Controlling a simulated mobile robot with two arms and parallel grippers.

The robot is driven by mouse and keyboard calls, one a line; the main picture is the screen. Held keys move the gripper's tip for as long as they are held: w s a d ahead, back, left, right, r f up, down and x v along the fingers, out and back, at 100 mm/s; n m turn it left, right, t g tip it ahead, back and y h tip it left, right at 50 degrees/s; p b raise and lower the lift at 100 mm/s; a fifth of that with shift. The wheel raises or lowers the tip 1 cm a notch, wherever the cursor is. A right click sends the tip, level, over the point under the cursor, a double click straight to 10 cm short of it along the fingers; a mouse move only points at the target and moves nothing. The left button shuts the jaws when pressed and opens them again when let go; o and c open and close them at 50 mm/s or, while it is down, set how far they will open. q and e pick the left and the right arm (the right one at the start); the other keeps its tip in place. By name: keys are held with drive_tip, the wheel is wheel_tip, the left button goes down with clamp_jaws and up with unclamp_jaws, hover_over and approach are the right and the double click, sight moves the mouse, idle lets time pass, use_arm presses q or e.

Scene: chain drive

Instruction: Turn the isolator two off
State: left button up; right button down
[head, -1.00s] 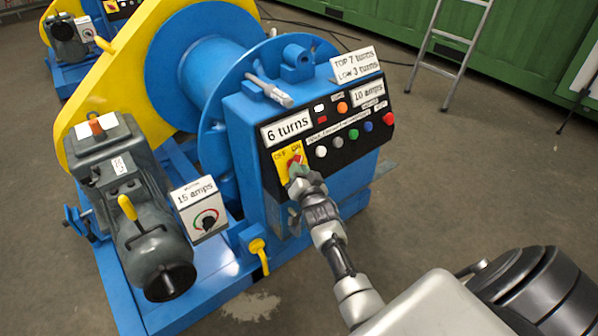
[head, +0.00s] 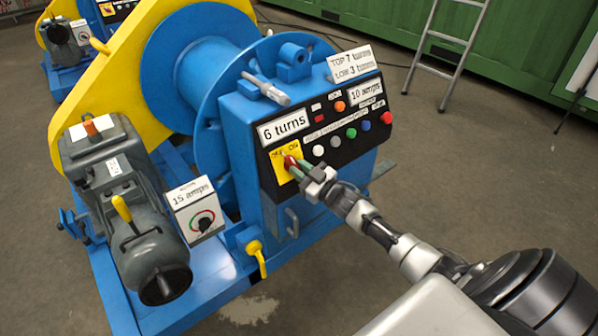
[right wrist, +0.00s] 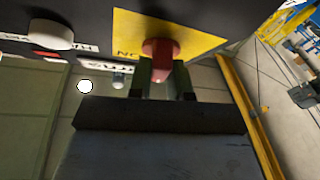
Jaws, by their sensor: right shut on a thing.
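The near winch's control box carries a yellow isolator plate (head: 281,174) with OFF and ON lettering and a red handle (head: 289,160). No number for this isolator is readable. My right gripper (head: 299,169) is shut on the red handle, its arm reaching in from the lower right. In the right wrist view the red handle (right wrist: 160,52) sits between the two fingers, in front of the yellow plate (right wrist: 200,37). The fingers hide part of the handle, so its exact angle is hard to read. My left gripper is not in view.
The black panel has buttons, a red emergency-type knob (head: 387,118) and a "6 turns" display (head: 283,129). A grey motor (head: 125,205) and a "15 amps" box (head: 196,210) stand left. Another winch (head: 65,50) is behind. A ladder (head: 446,50) leans at the back.

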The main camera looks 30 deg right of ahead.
drive_tip(key=n+y, duration=0.1)
drive_tip(key=n, duration=0.1)
drive_tip(key=n+g+y, duration=0.1)
drive_tip(key=n, duration=0.1)
drive_tip(key=shift+d+n+g+y, duration=0.2)
drive_tip(key=shift+n+g+y, duration=0.1)
drive_tip(key=shift+n, duration=0.1)
drive_tip(key=shift+w+r+n+g+y, duration=0.1)
drive_tip(key=shift+n+g+y, duration=0.55)
drive_tip(key=shift+n, duration=0.65)
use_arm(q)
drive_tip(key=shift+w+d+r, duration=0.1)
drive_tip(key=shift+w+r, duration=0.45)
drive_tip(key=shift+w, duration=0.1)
use_arm(e)
drive_tip(key=shift+d, duration=0.1)
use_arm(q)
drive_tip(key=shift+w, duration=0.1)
use_arm(e)
drive_tip(key=shift+n+g, duration=0.25)
drive_tip(key=shift+n, duration=0.15)
drive_tip(key=c, duration=1)
unclamp_jaws()
drive_tip(key=shift+c, duration=0.2)
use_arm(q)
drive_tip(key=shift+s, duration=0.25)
